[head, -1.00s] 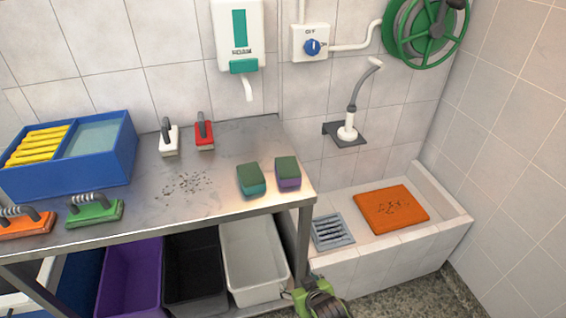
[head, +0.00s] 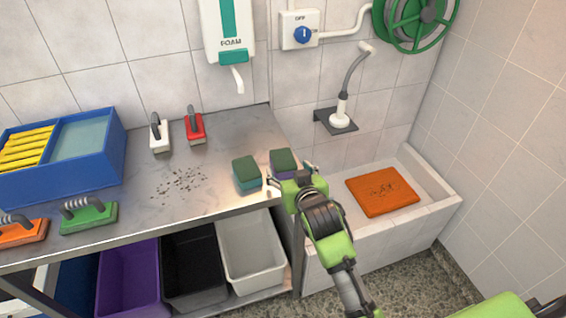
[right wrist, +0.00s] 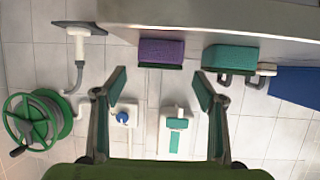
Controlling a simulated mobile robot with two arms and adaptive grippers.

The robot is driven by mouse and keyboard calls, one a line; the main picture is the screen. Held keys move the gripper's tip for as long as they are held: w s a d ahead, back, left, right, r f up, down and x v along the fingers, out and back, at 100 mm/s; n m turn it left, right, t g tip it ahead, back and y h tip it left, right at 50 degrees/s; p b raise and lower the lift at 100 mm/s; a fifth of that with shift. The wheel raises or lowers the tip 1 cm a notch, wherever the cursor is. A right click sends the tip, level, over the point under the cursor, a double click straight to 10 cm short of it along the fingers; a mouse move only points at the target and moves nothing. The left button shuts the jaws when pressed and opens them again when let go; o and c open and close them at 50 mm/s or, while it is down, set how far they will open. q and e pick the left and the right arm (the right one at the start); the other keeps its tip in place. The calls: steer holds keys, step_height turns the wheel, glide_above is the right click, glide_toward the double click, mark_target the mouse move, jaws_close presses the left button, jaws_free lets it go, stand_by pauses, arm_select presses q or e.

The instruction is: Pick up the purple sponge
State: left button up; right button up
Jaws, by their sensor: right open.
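The purple sponge (head: 284,162), with a dark green top, sits at the right end of the steel table (head: 215,190). In the head view its lower part is partly hidden behind my right gripper (head: 291,180). In the right wrist view the purple sponge (right wrist: 161,52) shows just beyond and between the spread fingers of the open, empty right gripper (right wrist: 160,82). No finger is seen touching it. My left gripper is not in view.
A teal sponge (head: 246,175) with a green top stands close to the left of the purple one. Red (head: 194,128), white (head: 159,137) and green (head: 88,217) brushes and a blue box (head: 75,183) are farther left. A tiled basin (head: 440,200) with an orange mat (head: 382,192) lies to the right.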

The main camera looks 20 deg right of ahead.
mark_target(285, 165)
steer(key=shift+p+x, duration=0.55)
steer(key=shift+x, duration=3.25)
steer(key=c, duration=0.8)
